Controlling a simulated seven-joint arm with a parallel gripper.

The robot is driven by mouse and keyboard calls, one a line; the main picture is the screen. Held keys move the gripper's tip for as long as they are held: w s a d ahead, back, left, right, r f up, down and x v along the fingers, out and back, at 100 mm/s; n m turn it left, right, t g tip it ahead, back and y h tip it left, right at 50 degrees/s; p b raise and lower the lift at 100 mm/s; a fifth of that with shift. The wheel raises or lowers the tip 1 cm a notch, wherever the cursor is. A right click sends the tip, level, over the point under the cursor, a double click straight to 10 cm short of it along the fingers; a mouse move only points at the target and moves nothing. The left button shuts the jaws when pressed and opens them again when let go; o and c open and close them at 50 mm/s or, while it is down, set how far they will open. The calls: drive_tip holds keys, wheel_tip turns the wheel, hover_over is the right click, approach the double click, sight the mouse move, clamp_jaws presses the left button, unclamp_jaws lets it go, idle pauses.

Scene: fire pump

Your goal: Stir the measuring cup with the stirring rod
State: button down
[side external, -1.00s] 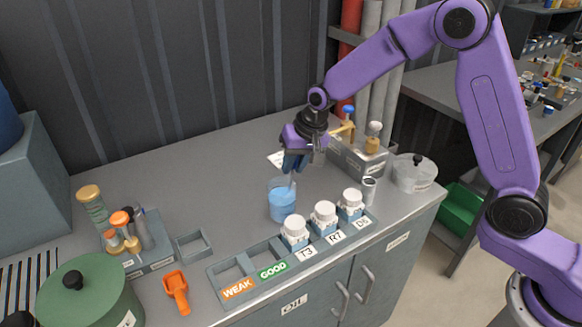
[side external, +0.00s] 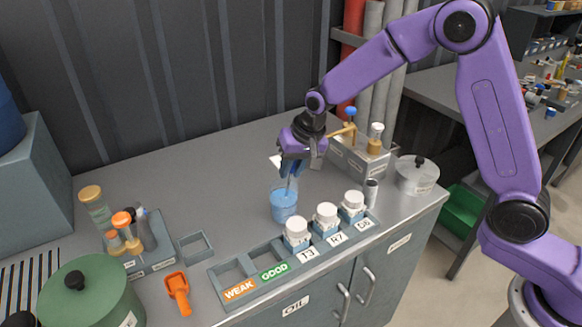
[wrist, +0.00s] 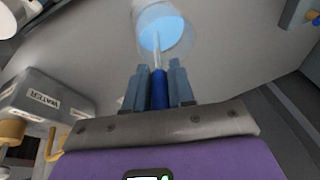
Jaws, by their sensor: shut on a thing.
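The measuring cup (side external: 284,207) is clear, holds blue liquid and stands upright on the grey counter, behind the labelled rack. It also shows at the top of the wrist view (wrist: 164,32). My gripper (side external: 291,168) is above the cup, pointing down, and is shut on the blue handle of the stirring rod (wrist: 159,88). The rod's pale shaft (side external: 289,187) reaches down into the cup, its lower end in the blue liquid. Whether the rod touches the cup's wall or bottom cannot be told.
A rack (side external: 262,277) with WEAK and GOOD slots and three white-capped jars (side external: 326,217) stands in front of the cup. An orange scoop (side external: 177,292) lies front left.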

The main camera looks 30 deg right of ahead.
wheel_tip(320, 180, up, 10)
drive_tip(key=d, duration=0.2)
drive_tip(key=shift+f, duration=0.15)
idle(0.9)
idle(0.7)
drive_tip(key=shift+r, duration=2.5)
